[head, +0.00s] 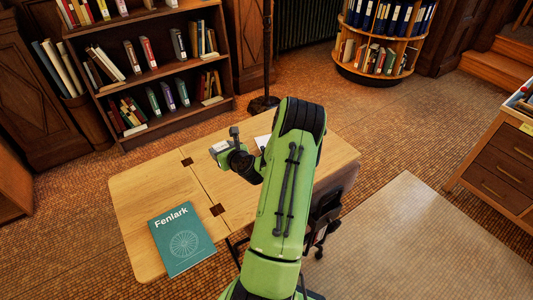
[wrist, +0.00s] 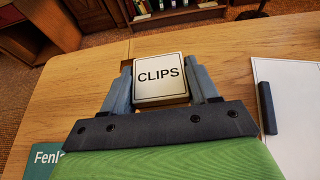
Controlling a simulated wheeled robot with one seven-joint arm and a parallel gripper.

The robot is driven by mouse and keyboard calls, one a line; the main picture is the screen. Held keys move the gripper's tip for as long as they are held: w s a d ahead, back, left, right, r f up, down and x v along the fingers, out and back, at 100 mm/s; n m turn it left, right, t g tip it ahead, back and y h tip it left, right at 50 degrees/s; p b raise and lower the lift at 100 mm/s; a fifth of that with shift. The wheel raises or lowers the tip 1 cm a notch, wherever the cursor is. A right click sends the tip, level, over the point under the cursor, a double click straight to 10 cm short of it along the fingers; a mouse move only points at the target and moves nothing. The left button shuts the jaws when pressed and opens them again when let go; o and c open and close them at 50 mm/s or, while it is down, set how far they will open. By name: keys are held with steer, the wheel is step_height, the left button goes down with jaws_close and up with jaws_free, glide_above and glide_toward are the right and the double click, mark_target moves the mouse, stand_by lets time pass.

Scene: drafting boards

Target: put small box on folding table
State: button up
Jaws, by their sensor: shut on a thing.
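The small box (wrist: 160,78) is white-topped with a dark edge and reads "CLIPS" in the wrist view. My gripper (wrist: 163,85) is shut on it, with one grey finger at each side. The folding table (head: 140,195) is a light wooden top with dark hinge plates along a seam in the head view. Its wood (wrist: 60,100) also lies under and around the box in the wrist view. The gripper is over the table's far part. I cannot tell whether the box's underside touches the top.
A teal book (head: 181,240) marked "Fenlark" lies at the table's near left corner. A white sheet (wrist: 292,105) with a dark bar (wrist: 267,108) lies right of the gripper. A bookcase (head: 150,75) stands behind. Bare wood shows left of the gripper.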

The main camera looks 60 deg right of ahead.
mark_target(228, 175)
steer(key=f+b, duration=0.2)
steer(key=f, duration=0.3)
steer(key=f+b, duration=0.2)
steer(key=f, duration=0.3)
steer(key=shift+s+d+f+b, duration=0.15)
steer(key=shift+d+f+b, duration=0.05)
steer(key=shift+b, duration=0.15)
steer(key=shift+r, duration=0.2)
steer(key=shift+f, duration=0.1)
steer(key=o, duration=0.6)
steer(key=shift+f, duration=0.1)
steer(key=o, duration=0.5)
